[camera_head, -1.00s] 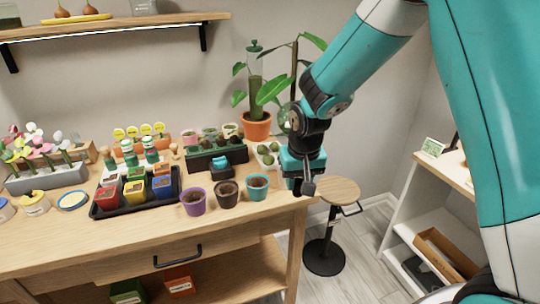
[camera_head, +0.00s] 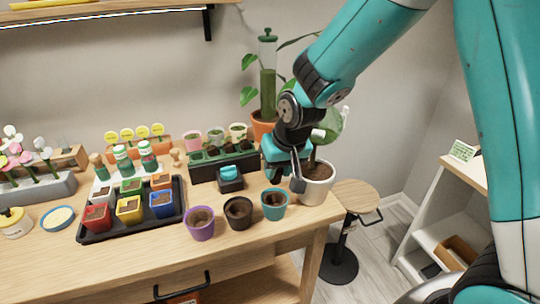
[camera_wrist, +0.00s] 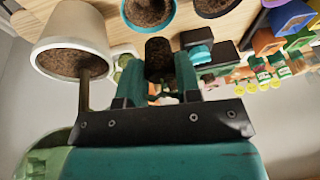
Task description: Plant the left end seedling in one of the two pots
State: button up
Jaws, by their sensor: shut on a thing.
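My gripper (camera_head: 297,182) is at the right end of the bench, beside the teal pot (camera_head: 274,204). In the wrist view my gripper (camera_wrist: 158,80) is shut on a dark soil plug (camera_wrist: 160,52), which looks like a seedling's. Its leaves cannot be made out. A black pot (camera_head: 238,212) and a purple pot (camera_head: 200,223) stand left of the teal pot. Soil shows in all three and no plant.
A white pot (camera_head: 318,190) with a tall stem stands close by my gripper, partly hidden by it. A black box with a teal item (camera_head: 230,178) is behind the pots. A black tray of coloured pots (camera_head: 110,230) is at left. A stool (camera_head: 352,194) stands beyond the bench.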

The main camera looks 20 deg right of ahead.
aim_at(278, 183)
jog(key=shift+w, duration=0.4)
jog(key=shift+f, duration=0.15)
notch_tip(278, 183, down, 5)
jog(key=b, duration=0.4)
jog(key=shift+f+b, duration=0.1)
jog(key=shift+b, duration=0.2)
jog(key=shift+d, duration=0.15)
jog(key=shift+f+b, duration=0.4)
jog(key=shift+f, duration=0.4)
dwell(0.7)
dwell(0.3)
jog(key=o, duration=1.4)
jog(key=shift+c, duration=0.2)
